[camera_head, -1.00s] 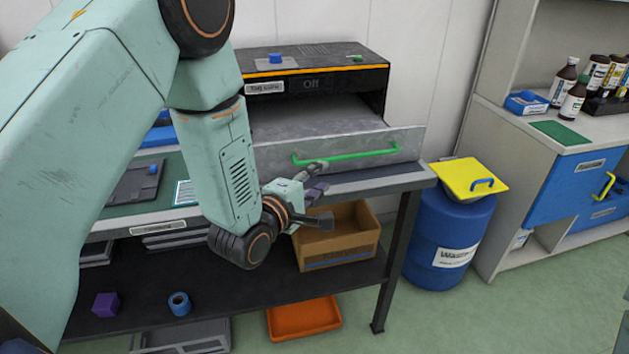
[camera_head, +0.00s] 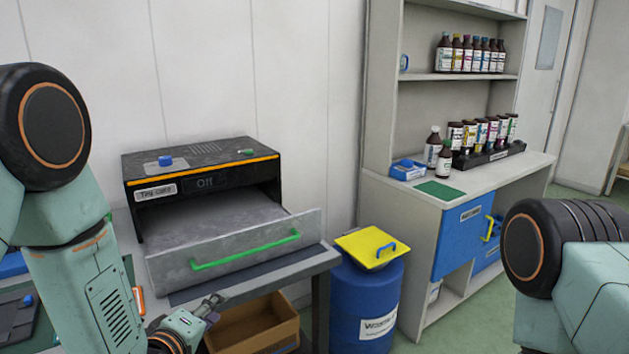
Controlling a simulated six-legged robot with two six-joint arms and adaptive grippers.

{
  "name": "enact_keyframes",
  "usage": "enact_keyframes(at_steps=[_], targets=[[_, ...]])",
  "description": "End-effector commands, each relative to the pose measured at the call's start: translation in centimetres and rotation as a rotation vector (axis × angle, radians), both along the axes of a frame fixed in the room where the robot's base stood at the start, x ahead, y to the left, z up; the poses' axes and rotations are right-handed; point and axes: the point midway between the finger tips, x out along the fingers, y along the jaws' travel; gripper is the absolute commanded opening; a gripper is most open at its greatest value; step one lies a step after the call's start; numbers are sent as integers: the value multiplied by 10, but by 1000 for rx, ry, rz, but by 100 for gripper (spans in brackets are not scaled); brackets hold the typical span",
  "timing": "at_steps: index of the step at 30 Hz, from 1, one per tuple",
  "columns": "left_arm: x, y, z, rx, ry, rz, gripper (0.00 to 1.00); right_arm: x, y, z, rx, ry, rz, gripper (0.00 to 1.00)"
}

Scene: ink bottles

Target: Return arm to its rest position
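My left arm comes in at the left, and its gripper (camera_head: 211,305) is low in the view, in front of the bench edge and left of the cardboard box. Its fingers are small and partly cut off, so I cannot tell whether they are open. I see nothing held in it. Part of my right arm shows at the lower right edge; its gripper is out of view. The black machine (camera_head: 200,160) labelled "Off" stands on the bench with its grey drawer (camera_head: 290,246) pulled out, green handle facing front.
A cardboard box (camera_head: 290,326) sits below the bench. A blue waste barrel (camera_head: 345,300) with a yellow lid (camera_head: 358,244) stands right of it. Further right, a cabinet (camera_head: 412,240) carries ink bottles (camera_head: 486,133) in a black rack, two loose bottles and a blue tray (camera_head: 408,170).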

Motion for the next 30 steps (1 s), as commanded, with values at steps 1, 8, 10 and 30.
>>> enact_keyframes(at_steps=[1, 8, 10, 30], targets=[[-10, 2, -14, 94, 46, -24, 34, 0, 0, 0, 0, 0, 0, 40], [-85, 13, -95, 525, 331, -244, 34, 0, 0, 0, 0, 0, 0, 40], [-120, 16, -121, 636, 438, -347, 34, 0, 0, 0, 0, 0, 0, 40], [-360, 26, -211, 782, 1002, -864, 34, 0, 0, 0, 0, 0, 0, 40]])
